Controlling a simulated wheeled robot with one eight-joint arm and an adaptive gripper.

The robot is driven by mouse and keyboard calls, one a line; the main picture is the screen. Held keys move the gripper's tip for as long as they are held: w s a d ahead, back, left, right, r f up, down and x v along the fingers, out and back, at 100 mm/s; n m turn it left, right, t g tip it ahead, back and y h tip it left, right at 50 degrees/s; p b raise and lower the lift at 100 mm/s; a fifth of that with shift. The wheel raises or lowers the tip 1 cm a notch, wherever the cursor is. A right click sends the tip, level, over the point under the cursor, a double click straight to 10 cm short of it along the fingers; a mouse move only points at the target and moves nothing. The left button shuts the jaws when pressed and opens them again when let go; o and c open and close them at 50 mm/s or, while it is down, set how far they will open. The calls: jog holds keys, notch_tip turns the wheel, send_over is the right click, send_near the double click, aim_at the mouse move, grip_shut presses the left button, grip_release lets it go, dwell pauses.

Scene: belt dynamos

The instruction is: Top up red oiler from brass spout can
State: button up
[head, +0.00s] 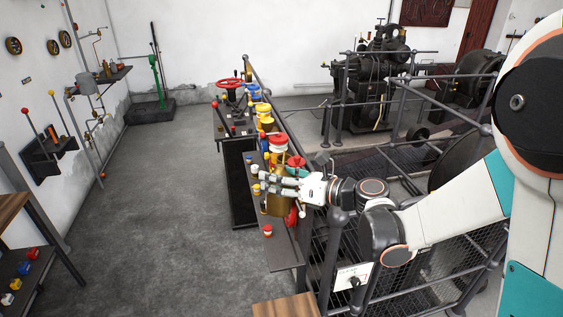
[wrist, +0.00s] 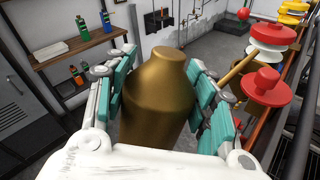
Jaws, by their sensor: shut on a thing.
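My gripper (head: 282,186) is shut on the brass spout can (head: 277,206), beside the row of oilers. In the wrist view the brass can (wrist: 158,95) stands between the teal finger pads of my gripper (wrist: 165,100), its shoulder and top towards the camera. A brass spout (wrist: 238,70) slants up to the right from behind the right finger. Its tip lies near the red-topped oilers; whether it touches one I cannot tell. The nearest red oiler (wrist: 262,84) has a plain red cap and a brass body. Another red-capped oiler (wrist: 272,34) with a white ring is behind it.
Yellow-capped oilers (head: 262,108) stand farther along the narrow dark shelf (head: 285,256). Railings and mesh (head: 340,240) line its right side. A bottle shelf (wrist: 82,50) is at the wrist view's left. The grey floor (head: 165,190) left of the shelf is clear.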

aim_at(283, 167)
jog(key=shift+r, duration=0.15)
jog(key=shift+r+p, duration=0.2)
jog(key=shift+p, duration=0.15)
jog(key=shift+m, duration=0.3)
jog(key=shift+r, duration=0.15)
dwell(1.1)
jog(key=shift+r+p, duration=0.25)
jog(key=shift+p, duration=0.2)
jog(key=shift+r+m+g, duration=0.2)
jog(key=shift+m+g, duration=0.1)
jog(key=shift+g, duration=0.1)
dwell(1.2)
jog(key=shift+w+r+h+p, duration=0.1)
jog(key=shift+r+h+p, duration=0.2)
jog(key=shift+p, duration=0.15)
jog(key=shift+r+m, duration=0.15)
jog(key=shift+m, duration=0.15)
dwell(1.2)
jog(key=shift+w+r+p, duration=0.1)
jog(key=shift+r+p, duration=0.15)
jog(key=shift+p, duration=0.15)
